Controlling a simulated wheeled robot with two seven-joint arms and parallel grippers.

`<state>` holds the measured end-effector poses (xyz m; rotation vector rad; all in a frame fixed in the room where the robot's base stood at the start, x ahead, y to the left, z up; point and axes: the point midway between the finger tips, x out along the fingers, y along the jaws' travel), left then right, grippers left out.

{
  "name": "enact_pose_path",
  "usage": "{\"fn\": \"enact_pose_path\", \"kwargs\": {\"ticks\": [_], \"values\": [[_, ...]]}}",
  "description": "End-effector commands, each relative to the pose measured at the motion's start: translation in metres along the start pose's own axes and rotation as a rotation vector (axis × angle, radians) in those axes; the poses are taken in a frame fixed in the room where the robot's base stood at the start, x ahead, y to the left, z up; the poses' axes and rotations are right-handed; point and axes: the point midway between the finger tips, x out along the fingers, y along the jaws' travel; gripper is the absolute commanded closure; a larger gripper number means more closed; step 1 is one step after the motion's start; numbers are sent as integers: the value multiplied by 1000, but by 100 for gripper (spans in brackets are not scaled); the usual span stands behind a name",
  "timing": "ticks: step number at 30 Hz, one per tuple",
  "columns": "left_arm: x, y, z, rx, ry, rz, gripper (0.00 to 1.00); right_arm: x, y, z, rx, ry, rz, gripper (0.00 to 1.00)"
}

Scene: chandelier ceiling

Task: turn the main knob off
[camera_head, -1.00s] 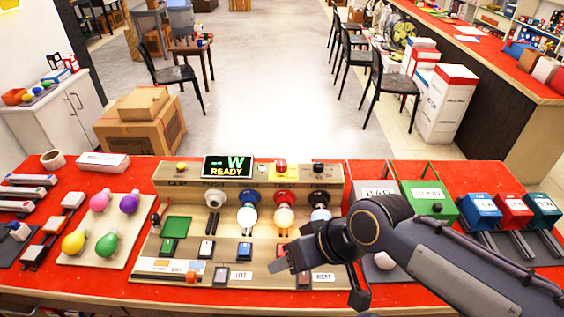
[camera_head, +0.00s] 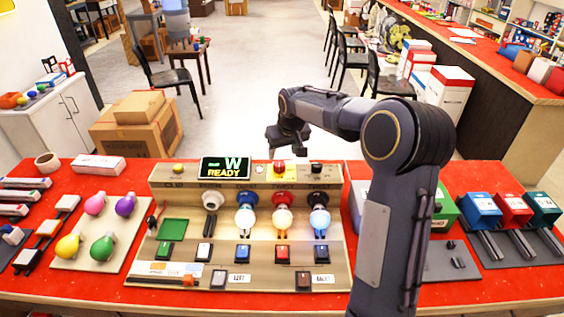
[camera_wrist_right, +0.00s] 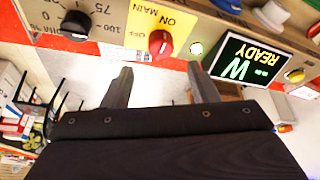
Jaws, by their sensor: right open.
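The red main knob (camera_head: 280,167) sits on the upright back strip of the panel. In the right wrist view, which is upside down, the knob (camera_wrist_right: 160,44) is on a yellow plate (camera_wrist_right: 150,22) marked MAIN, ON and OFF. My right gripper (camera_head: 287,141) hangs above and behind the strip, near the knob. In the wrist view its two fingers (camera_wrist_right: 160,88) are apart and empty, with the knob just beyond the gap, not touched. Which mark the knob points to is not clear. My left gripper is not in view.
Beside the knob are a lit READY display (camera_head: 225,168) and a black knob (camera_head: 317,168). Below stand bulbs in blue (camera_head: 245,217), red (camera_head: 283,217) and black sockets (camera_head: 319,218), above several switches. My right arm hides part of the green box (camera_head: 444,212).

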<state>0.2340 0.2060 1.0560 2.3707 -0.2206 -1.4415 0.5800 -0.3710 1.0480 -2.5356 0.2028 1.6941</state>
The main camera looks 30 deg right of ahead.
Motion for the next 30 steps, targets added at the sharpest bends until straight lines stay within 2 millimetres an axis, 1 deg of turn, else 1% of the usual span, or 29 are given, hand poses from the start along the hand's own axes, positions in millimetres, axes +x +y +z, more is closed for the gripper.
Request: {"fn": "enact_pose_path", "kwargs": {"ticks": [6,12,16,23,26,30], "values": [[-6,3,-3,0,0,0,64,35,0,1,0,-4,-2,46],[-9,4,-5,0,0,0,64,60,-1,1,1,-2,-3,46],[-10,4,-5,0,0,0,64,67,-1,1,1,-1,-3,46],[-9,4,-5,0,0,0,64,68,-1,1,1,0,-3,46],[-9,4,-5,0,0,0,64,68,-1,1,1,0,-3,57],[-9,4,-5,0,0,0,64,68,-1,1,0,0,-3,75]]}}
